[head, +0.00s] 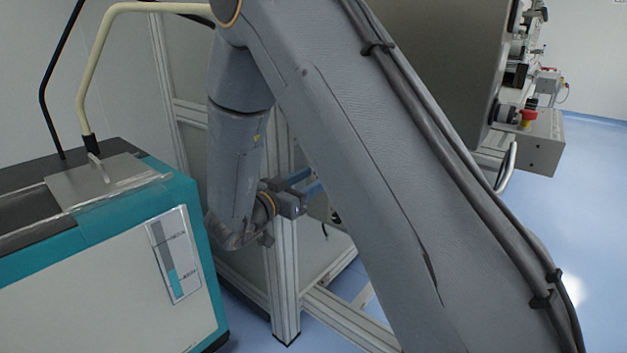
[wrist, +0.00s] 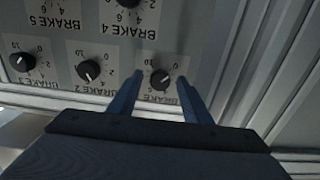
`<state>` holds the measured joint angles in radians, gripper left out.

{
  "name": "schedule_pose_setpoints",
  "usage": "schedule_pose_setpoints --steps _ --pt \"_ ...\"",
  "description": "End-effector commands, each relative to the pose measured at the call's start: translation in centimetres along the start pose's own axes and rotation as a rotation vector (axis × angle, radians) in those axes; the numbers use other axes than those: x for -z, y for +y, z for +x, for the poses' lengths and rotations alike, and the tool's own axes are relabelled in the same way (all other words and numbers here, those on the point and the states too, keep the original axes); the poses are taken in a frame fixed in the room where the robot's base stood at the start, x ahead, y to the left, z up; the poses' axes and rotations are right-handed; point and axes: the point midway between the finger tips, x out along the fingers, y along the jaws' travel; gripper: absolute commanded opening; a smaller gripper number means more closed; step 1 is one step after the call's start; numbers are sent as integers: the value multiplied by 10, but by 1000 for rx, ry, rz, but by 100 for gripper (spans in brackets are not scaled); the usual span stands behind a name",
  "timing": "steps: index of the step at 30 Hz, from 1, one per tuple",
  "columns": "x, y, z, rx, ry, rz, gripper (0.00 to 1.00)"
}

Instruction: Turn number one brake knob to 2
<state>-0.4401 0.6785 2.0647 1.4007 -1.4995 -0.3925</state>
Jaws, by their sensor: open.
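In the wrist view, a grey panel (wrist: 205,40) appears upside down, with black round knobs on printed scales. One knob (wrist: 160,79) lies between the two blue fingers of my gripper (wrist: 160,78). My gripper is open, with a finger on each side of that knob; I cannot tell if either touches it. In the head view my gripper (head: 310,186) is beside the aluminium frame, and the knobs are not visible.
A BRAKE 4 knob (wrist: 129,3) is in the other row. An aluminium profile (wrist: 262,65) runs along the panel's right side. In the head view, a teal and white cabinet (head: 115,285) stands left, and a frame post (head: 283,280) stands close to my gripper.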

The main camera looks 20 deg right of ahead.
Motion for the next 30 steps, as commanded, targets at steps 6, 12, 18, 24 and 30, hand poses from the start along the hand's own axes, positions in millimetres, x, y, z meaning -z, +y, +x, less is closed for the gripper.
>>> schedule_pose_setpoints --steps 6,12,18,24,30 --pt "0 -1 8 3 0 0 44" --pt "0 -1 8 4 0 0 43" --pt "0 -1 7 4 0 0 9" --pt "0 -2 7 4 0 6 3" --pt "0 -2 7 4 0 58 3"
